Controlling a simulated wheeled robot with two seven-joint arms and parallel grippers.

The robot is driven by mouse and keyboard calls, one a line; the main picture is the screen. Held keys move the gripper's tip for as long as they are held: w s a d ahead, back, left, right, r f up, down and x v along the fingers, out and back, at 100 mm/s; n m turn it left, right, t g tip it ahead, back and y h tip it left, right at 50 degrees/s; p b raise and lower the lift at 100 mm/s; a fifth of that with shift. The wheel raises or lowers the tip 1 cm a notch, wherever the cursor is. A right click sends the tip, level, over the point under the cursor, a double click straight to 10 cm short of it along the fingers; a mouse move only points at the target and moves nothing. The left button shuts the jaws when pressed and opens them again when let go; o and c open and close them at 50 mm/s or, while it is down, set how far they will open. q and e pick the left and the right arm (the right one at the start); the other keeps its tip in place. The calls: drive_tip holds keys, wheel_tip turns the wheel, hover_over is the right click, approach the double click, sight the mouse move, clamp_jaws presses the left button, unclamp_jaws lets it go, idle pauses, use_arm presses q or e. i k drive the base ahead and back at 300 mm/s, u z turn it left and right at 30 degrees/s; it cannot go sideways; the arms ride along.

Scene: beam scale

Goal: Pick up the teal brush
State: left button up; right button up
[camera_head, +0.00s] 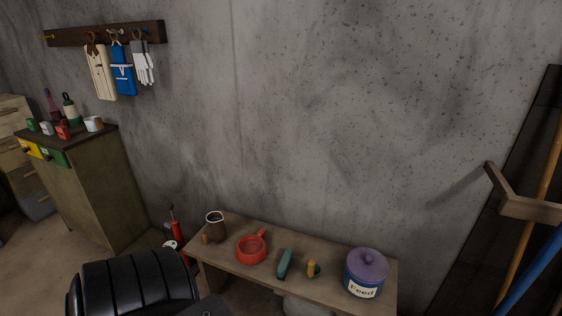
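A small teal elongated object, which looks like the teal brush (285,263), lies on the wooden bench (226,264) at the bottom middle of the head view. It points roughly from front to back of the bench top. Its bristles cannot be made out. It is apart from its neighbours, with nothing covering it. Neither of my grippers shows in this view.
On the bench, a red pan (251,249) and dark jug (215,227) are left of the brush. A tan and dark green item (313,269) and purple-lidded feed jar (366,272) are right. A concrete wall (330,130) stands behind. A black ribbed shape fills the lower left.

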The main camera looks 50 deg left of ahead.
sight(285, 265)
drive_tip(key=u, duration=0.45)
drive_tip(key=i, duration=0.7)
drive_tip(key=u, duration=0.5)
